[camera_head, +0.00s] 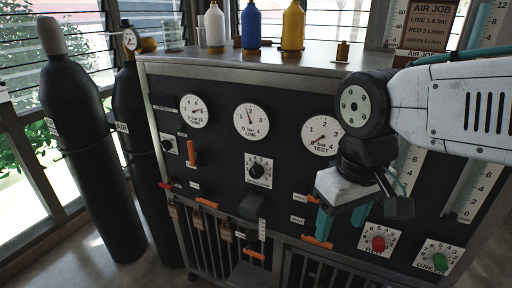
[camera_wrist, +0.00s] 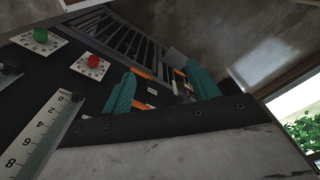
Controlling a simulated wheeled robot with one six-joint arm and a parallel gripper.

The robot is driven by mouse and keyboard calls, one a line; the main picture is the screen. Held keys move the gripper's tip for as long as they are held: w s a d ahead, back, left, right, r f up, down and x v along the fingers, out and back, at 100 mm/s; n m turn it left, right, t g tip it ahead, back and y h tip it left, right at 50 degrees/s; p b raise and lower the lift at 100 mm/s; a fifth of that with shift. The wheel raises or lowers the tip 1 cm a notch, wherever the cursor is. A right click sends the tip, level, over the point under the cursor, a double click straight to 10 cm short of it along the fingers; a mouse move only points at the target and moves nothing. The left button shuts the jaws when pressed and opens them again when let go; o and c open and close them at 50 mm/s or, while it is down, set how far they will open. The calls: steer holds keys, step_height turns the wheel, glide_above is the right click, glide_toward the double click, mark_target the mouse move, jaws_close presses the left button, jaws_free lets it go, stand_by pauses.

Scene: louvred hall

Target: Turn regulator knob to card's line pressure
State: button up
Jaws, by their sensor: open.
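The brown job card (camera_head: 422,22) at the top right reads LINE 1.6 bar, RED 3 L/min, GREEN 4 L/min. The LINE gauge (camera_head: 251,121) is a white dial in the middle of the dark panel; its needle points nearly straight up, too small to read exactly. Below it is a black regulator knob (camera_head: 258,171) on a white scale plate. My gripper (camera_head: 342,218) has teal fingers, open and empty, in front of the panel to the right of and below this knob. In the wrist view the fingers (camera_wrist: 163,85) stand apart with nothing held between them.
A red knob (camera_head: 379,243) and a green knob (camera_head: 440,262) sit low right; both also show in the wrist view. Orange-handled levers (camera_head: 190,152) dot the panel. TANK (camera_head: 194,111) and TEST (camera_head: 322,134) gauges flank LINE. Dark cylinders (camera_head: 85,150) stand left. Bottles (camera_head: 292,27) stand on top.

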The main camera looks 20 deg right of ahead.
step_height(320, 180, down, 3)
steer(key=w+a+n+g+h, duration=0.1)
steer(key=w+n+g, duration=0.1)
steer(key=n+t+h, duration=1.2)
steer(key=n+t, duration=0.2)
steer(key=n, duration=0.2)
glide_toward(255, 174)
steer(key=shift+m, duration=0.3)
steer(key=shift+x, duration=4.8)
jaws_close()
